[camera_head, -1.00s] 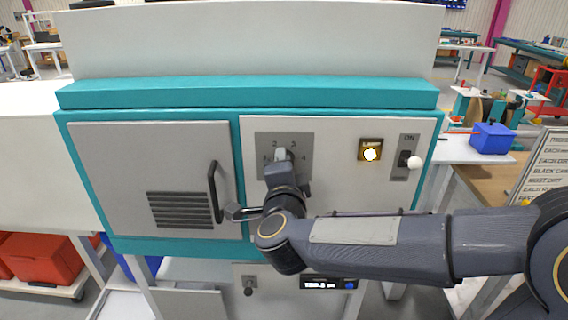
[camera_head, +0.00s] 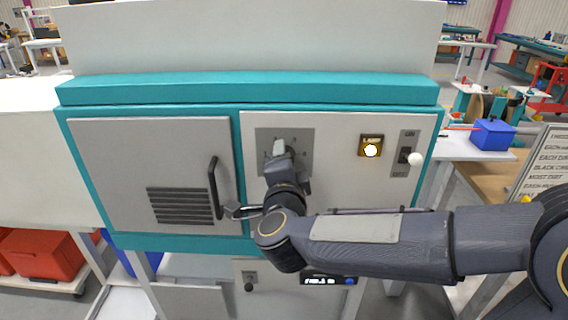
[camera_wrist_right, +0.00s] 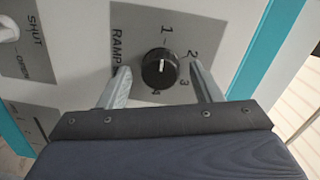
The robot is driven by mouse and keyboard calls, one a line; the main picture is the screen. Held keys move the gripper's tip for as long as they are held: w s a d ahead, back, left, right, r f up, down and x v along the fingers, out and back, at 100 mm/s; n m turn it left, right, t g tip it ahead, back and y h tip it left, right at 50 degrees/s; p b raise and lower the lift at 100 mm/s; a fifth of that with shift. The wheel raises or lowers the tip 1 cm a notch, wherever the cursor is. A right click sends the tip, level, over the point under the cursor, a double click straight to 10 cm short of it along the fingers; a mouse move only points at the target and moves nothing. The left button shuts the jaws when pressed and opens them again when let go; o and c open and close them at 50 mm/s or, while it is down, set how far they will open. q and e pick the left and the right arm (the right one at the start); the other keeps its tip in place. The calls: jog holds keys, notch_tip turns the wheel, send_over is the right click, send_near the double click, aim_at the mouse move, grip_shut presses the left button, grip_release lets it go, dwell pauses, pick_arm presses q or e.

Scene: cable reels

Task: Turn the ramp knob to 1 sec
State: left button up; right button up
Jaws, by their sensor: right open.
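The ramp knob (camera_wrist_right: 160,68) is round and black, on a grey plate (camera_wrist_right: 138,30) marked RAMP with the numbers 1 to 4 around it. A small pale mark shows on the knob, but I cannot tell which number it points to. My right gripper (camera_wrist_right: 158,74) is open, with one finger on either side of the knob and visible gaps between. In the head view my right gripper (camera_head: 281,149) is in front of the plate (camera_head: 304,140) and hides the knob. My left gripper is not in view.
A door with a dark handle (camera_head: 214,188) is close to the left of my right wrist.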

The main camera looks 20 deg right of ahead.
jog(key=v, duration=0.7)
jog(key=shift+s+b, duration=0.3)
jog(key=shift+w, duration=0.1)
jog(key=s+d+f+n+g+y, duration=0.4)
jog(key=s+f+n, duration=0.4)
jog(key=s, duration=0.2)
jog(key=s+d+f+n+g+y+p, duration=0.1)
jog(key=s+d+f+n+g+y, duration=0.3)
jog(key=s+f+n+g, duration=0.3)
jog(key=s+f+n, duration=0.1)
jog(key=s, duration=0.2)
jog(key=shift+s+f+n, duration=0.2)
jog(key=shift+n, duration=0.1)
